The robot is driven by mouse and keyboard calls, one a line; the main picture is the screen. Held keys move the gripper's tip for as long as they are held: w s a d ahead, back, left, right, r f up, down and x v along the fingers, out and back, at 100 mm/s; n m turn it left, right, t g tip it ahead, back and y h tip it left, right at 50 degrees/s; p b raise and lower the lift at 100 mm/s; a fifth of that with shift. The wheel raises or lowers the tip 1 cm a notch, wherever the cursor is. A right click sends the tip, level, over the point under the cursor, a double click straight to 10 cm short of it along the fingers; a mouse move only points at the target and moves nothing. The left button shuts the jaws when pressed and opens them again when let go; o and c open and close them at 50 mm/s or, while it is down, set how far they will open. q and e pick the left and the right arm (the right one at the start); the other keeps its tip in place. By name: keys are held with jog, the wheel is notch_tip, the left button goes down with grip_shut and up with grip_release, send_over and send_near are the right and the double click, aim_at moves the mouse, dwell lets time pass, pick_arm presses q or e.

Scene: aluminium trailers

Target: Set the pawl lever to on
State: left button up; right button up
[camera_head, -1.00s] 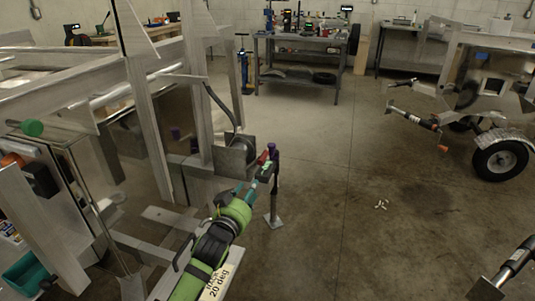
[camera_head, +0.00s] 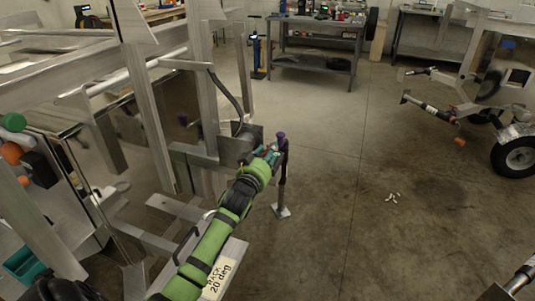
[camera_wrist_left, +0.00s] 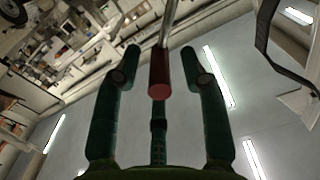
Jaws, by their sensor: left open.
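The grey winch (camera_head: 242,146) sits on the trailer's post in the head view. My left gripper (camera_head: 268,154) is at the winch's right side, just left of the purple-topped jack post (camera_head: 281,140). There is a visible gap on each side of the grip. In the head view the gripper mostly hides the lever, so its setting cannot be told. My right gripper is not in view.
Aluminium trailer uprights (camera_head: 148,120) and rails stand left of my arm. A paper label reading "20 deg" (camera_head: 220,279) is beside my forearm. A workbench (camera_head: 315,60) stands at the back and another trailer's wheel (camera_head: 517,158) at the right. The middle floor is mostly clear.

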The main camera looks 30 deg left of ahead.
pick_arm(q)
grip_shut()
jog(key=shift+s+a+r+n+p, duration=0.45)
jog(key=shift+a+n+p, duration=0.35)
jog(key=shift+a+n, duration=1.05)
jog(key=shift+s+a+r+n+p, duration=0.35)
jog(key=shift+a+n+p, duration=0.4)
jog(key=shift+a+n, duration=1.1)
jog(key=shift+s+a+r+n+p, duration=0.45)
jog(key=shift+a+n+p, duration=0.65)
jog(key=shift+n, duration=1.2)
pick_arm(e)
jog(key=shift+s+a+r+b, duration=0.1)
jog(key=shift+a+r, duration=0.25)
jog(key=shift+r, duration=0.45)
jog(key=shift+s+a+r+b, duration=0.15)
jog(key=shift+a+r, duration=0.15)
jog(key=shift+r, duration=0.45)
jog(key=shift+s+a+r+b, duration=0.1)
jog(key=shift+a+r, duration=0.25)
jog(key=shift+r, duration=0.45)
pick_arm(q)
jog(key=shift+a, duration=0.3)
